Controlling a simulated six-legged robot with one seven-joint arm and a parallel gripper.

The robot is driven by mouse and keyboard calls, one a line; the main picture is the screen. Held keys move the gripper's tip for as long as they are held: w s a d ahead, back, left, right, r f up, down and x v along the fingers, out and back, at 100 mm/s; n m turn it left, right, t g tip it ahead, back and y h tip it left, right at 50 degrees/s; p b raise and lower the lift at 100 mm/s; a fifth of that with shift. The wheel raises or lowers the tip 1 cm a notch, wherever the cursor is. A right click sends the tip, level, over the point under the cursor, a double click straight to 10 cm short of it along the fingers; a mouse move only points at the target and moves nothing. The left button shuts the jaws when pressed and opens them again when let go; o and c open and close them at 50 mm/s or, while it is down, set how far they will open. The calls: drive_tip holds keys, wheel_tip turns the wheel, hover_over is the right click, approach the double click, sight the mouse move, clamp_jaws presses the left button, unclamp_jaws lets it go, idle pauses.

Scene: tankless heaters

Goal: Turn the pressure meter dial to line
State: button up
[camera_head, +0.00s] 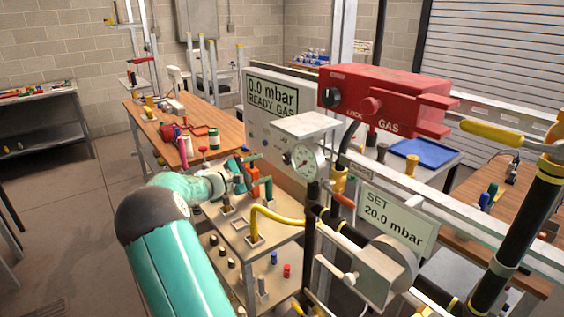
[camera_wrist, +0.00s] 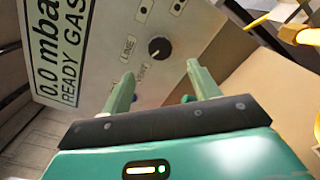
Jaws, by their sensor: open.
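The pressure meter (camera_head: 262,130) is a pale grey box whose display reads "0.0 mbar READY GAS". It also shows in the wrist view (camera_wrist: 108,88). Its dial (camera_wrist: 159,48) is a small round black knob with a light pointer mark. I cannot tell exactly where the pointer aims. My gripper (camera_wrist: 160,72) is open and empty, its two green fingers short of the knob and to either side of it. In the head view my gripper (camera_head: 250,175) is before the panel.
A round white gauge (camera_head: 305,161) stands right of my gripper. A red GAS box (camera_head: 380,98), a "SET 20.0 mbar" sign (camera_head: 395,220) and yellow-handled pipework (camera_head: 505,137) are farther right. A bent yellow pipe (camera_head: 275,216) rises from the small table below. Floor at left is clear.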

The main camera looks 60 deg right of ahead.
sight(286, 160)
drive_tip(key=x, duration=0.9)
drive_tip(key=shift+s+d, duration=0.1)
drive_tip(key=shift+d, duration=0.1)
drive_tip(key=c, duration=1)
